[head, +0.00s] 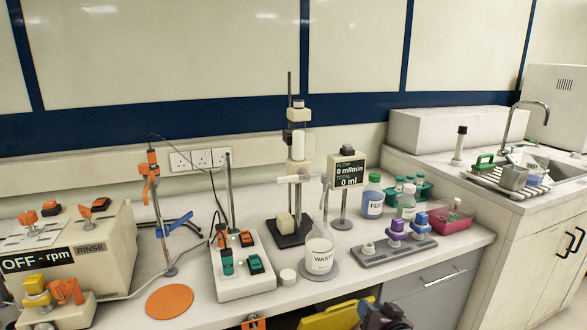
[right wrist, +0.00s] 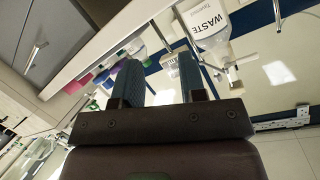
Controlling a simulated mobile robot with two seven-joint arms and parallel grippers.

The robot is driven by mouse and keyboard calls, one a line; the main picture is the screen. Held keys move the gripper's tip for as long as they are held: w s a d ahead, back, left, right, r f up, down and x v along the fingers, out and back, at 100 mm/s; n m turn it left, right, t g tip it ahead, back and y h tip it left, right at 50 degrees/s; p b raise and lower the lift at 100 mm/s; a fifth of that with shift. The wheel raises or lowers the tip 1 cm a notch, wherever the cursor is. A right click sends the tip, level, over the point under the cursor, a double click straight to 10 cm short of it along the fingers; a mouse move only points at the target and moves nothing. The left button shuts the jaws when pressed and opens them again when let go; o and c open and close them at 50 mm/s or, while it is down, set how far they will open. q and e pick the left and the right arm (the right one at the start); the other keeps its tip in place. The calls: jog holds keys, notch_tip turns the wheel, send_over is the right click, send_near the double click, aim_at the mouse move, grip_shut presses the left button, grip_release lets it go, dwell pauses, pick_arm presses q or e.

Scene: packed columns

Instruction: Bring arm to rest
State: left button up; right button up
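My right gripper (head: 382,316) shows as a dark shape at the bottom edge of the head view, in front of the bench and below its top. In the right wrist view its two blue-grey fingers (right wrist: 160,72) stand apart with nothing held between them. The right wrist picture is strongly tilted. The WASTE bottle (right wrist: 205,22) shows there beyond the fingertips, apart from them. In the head view the same bottle (head: 319,251) stands on the bench top. My left gripper is in neither view.
The bench (head: 215,311) carries a pump box (head: 78,252), a column stand (head: 297,170), a flow display (head: 348,171), a grey rack (head: 385,252) with purple and blue caps, and a switch box (head: 243,285). A yellow object (head: 330,317) lies below the front edge near my right gripper.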

jog(key=s+d+f+n+g+h, duration=0.1)
jog(key=s+d+f, duration=0.1)
jog(key=s, duration=1)
jog(key=s+d+f+n+g+h+p, duration=0.1)
jog(key=s+d+f, duration=0.2)
jog(key=s, duration=0.9)
jog(key=s+d+f+n+g+h+p, duration=0.1)
jog(key=s+d+f, duration=0.2)
jog(key=s, duration=0.9)
jog(key=shift+s+d+f+h, duration=0.2)
jog(key=shift+s+f+h, duration=0.15)
jog(key=shift+f, duration=0.2)
